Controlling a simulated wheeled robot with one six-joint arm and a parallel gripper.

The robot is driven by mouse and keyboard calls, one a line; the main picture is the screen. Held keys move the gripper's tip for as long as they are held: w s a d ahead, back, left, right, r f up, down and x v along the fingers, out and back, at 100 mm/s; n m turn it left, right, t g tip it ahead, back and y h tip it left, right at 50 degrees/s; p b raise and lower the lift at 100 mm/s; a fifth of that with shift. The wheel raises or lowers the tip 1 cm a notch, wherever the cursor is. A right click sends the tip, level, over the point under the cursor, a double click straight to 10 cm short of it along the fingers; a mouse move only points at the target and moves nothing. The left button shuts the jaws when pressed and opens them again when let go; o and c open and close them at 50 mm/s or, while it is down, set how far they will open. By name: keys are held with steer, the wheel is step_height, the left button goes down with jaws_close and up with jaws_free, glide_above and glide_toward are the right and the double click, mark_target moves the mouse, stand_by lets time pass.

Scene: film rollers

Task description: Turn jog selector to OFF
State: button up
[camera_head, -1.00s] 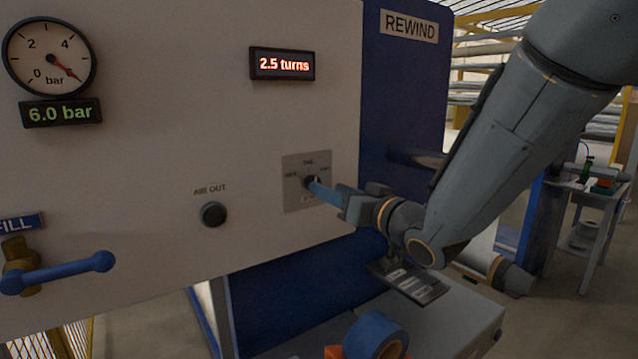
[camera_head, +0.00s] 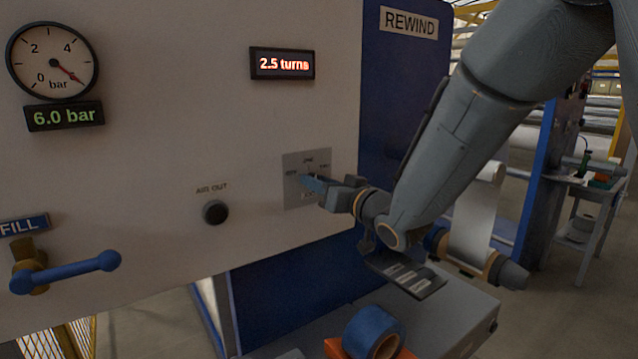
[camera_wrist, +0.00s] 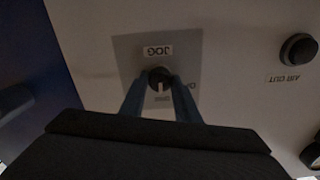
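The jog selector is a small dark round knob with a white pointer line, seen in the wrist view (camera_wrist: 160,79). It sits on a grey square plate (camera_head: 293,198) on the pale panel. In the wrist view the JOG label is upside down above the knob, a partly hidden label starting with O is at its right, and the pointer line runs downward, away from JOG. My gripper (camera_wrist: 159,90) has its two blue fingers on either side of the knob, apart from each other; contact is unclear. In the head view my gripper (camera_head: 310,183) hides the knob.
An AIR OUT button (camera_head: 215,212) is left of the plate. A blue valve lever (camera_head: 70,272) is at lower left. A display (camera_head: 283,64) reads 2.5 turns; a gauge (camera_head: 52,61) is at upper left. A blue tape roll (camera_head: 374,333) lies below.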

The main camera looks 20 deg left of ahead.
steer(key=shift+d, duration=0.15)
steer(key=shift+c, duration=0.6)
steer(key=shift+n+b, duration=0.3)
steer(key=shift+b, duration=0.2)
steer(key=shift+s+a+n+b, duration=0.1)
steer(key=shift+a+n+b, duration=0.05)
steer(key=shift+n+b, duration=2.85)
steer(key=shift+a+n+b, duration=0.1)
steer(key=shift+n+b, duration=2.5)
steer(key=shift+b, duration=0.7)
